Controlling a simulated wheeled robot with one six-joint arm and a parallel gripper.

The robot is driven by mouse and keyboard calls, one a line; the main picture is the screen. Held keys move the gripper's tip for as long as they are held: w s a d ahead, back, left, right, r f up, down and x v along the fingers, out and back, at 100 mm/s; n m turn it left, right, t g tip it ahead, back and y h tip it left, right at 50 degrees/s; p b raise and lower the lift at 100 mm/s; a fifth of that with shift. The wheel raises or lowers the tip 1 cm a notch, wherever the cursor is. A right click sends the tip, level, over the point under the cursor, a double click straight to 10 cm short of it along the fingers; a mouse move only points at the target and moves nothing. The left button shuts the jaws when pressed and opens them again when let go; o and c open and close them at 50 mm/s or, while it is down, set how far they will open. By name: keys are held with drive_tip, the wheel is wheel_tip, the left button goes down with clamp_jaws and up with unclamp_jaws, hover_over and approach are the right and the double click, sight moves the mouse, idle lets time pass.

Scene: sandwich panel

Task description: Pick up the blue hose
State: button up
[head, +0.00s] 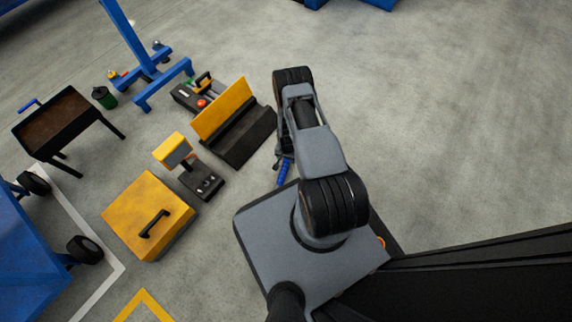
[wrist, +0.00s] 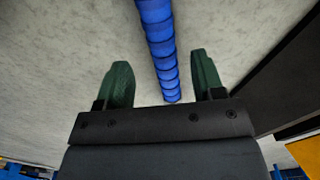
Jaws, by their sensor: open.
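The blue hose (wrist: 156,37) is a ribbed blue length. In the wrist view it runs from the top edge down between the two dark green fingers of my gripper (wrist: 160,82). The fingers are open, with a visible space on each side of the hose. Its near end shows just above the gripper's dark body. I cannot tell how far the fingers are from it in depth. In the head view a short piece of the hose (head: 283,172) shows beside my arm, above the floor or on it. My gripper is mostly hidden behind my arm there.
Left of my arm on the concrete floor are a yellow and black angled stand (head: 232,118), a small yellow-topped device (head: 186,163) and a yellow box with a black handle (head: 147,217). A brazier-like table (head: 62,118) stands farther left. The floor at right is clear.

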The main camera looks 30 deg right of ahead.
sight(286, 162)
drive_tip(key=f+b, duration=0.2)
drive_tip(key=f, duration=0.1)
drive_tip(key=f+b, duration=0.1)
drive_tip(key=f, duration=0.1)
drive_tip(key=shift+s+a, duration=0.1)
drive_tip(key=shift+a, duration=0.15)
drive_tip(key=shift+c, duration=0.3)
drive_tip(key=c, duration=1)
clamp_jaws()
drive_tip(key=shift+r, duration=0.2)
